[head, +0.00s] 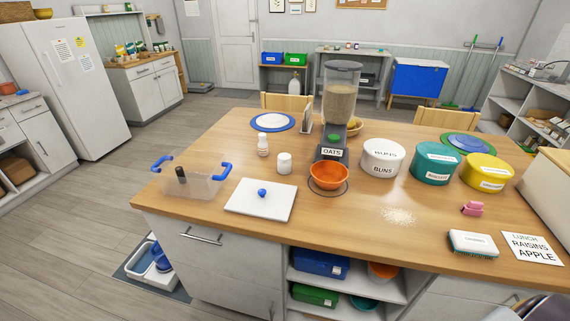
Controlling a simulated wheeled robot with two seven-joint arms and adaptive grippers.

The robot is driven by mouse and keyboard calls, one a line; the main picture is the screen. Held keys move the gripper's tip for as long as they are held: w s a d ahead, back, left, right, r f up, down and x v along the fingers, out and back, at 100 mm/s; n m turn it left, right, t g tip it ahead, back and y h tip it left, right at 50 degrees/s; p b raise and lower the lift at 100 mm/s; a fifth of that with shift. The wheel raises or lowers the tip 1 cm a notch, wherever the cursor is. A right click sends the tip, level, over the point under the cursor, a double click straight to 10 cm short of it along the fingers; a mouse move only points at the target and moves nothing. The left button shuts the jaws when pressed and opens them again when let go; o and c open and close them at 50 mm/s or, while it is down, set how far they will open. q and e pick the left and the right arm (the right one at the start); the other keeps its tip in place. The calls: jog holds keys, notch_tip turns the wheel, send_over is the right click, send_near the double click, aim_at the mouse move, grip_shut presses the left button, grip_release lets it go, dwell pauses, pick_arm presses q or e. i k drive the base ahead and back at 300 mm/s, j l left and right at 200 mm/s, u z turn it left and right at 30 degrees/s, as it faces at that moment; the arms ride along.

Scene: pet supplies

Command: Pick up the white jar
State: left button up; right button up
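A small white jar (284,163) with a rounded lid stands upright on the wooden table (335,232). It is left of the orange bowl (329,175) and behind the white board with a blue knob (262,199). A slimmer white bottle (263,144) stands just behind it to the left. A large white round tin marked BUNS (383,160) stands further right. Neither of my grippers shows in the head view. Nothing touches the small white jar.
A clear bin with blue handles (203,187) stands at the table's left. The oats dispenser (339,100) rises behind the orange bowl. Teal (436,165) and yellow (486,174) tins stand at right.

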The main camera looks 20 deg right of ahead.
aim_at(284, 163)
jog(key=i+j+z, duration=0.3)
jog(key=j, duration=0.4)
jog(key=i+j+z, duration=0.35)
jog(key=j, duration=0.45)
jog(key=j+z, duration=0.3)
jog(key=j, duration=0.45)
jog(key=j+z, duration=0.3)
jog(key=j, duration=0.6)
jog(key=i, duration=0.05)
